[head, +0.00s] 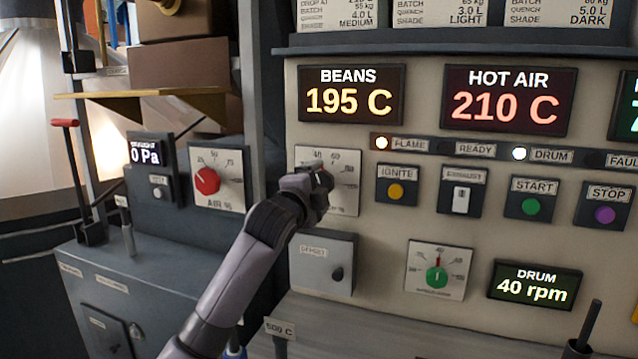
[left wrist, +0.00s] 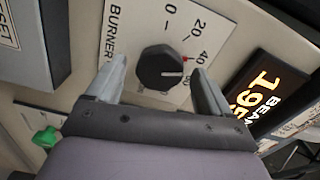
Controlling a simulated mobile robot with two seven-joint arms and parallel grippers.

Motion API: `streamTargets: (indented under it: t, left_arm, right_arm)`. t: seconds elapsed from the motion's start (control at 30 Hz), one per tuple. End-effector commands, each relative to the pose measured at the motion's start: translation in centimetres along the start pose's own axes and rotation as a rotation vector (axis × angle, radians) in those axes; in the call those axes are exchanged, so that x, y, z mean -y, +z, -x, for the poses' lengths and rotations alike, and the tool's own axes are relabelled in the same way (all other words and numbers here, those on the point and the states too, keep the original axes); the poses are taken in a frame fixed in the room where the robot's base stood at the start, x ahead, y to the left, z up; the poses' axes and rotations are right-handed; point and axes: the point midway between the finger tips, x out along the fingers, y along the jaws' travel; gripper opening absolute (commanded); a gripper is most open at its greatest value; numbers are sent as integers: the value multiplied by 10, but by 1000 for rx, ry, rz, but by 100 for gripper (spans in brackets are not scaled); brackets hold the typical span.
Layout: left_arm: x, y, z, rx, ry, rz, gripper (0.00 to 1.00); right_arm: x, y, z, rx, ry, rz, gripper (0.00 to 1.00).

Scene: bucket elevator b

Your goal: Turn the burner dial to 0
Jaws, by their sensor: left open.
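The burner dial is a black round knob (left wrist: 160,67) on a white plate (left wrist: 190,25) marked BURNER, with 0, 20, 40 and higher numbers. A small red mark shows at the knob's edge near 40. A short pale line is on the knob's face. In the head view the plate (head: 345,195) shows partly behind my left gripper (head: 320,181), which hides the knob. In the left wrist view my left gripper (left wrist: 160,78) is open, one finger on each side of the knob, with visible gaps. My right gripper is not in view.
A red-knobbed air dial (head: 207,181) is to the left. Ignite (head: 396,190) and exhaust (head: 460,198) controls are to the right. A green dial (head: 437,277) and a grey box (head: 312,262) lie below. Beans display (head: 350,95) reads 195 C.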

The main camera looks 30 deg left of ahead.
Motion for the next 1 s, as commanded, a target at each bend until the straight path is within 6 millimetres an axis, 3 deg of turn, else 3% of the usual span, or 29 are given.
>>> streamTargets:
  t: [0.47, 0.5, 0.67, 1.0]
  left_arm:
    - [0, 0, -11, -1, -1, -1, 81]
    - [0, 0, -11, -1, -1, -1, 78]
    - [0, 0, -11, 0, -1, -1, 26]
    - [0, 0, -11, 0, 0, 32, 26]
  right_arm:
    - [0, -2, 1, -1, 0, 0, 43]
    - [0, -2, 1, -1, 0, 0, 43]
    - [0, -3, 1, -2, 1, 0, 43]
    - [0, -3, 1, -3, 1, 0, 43]
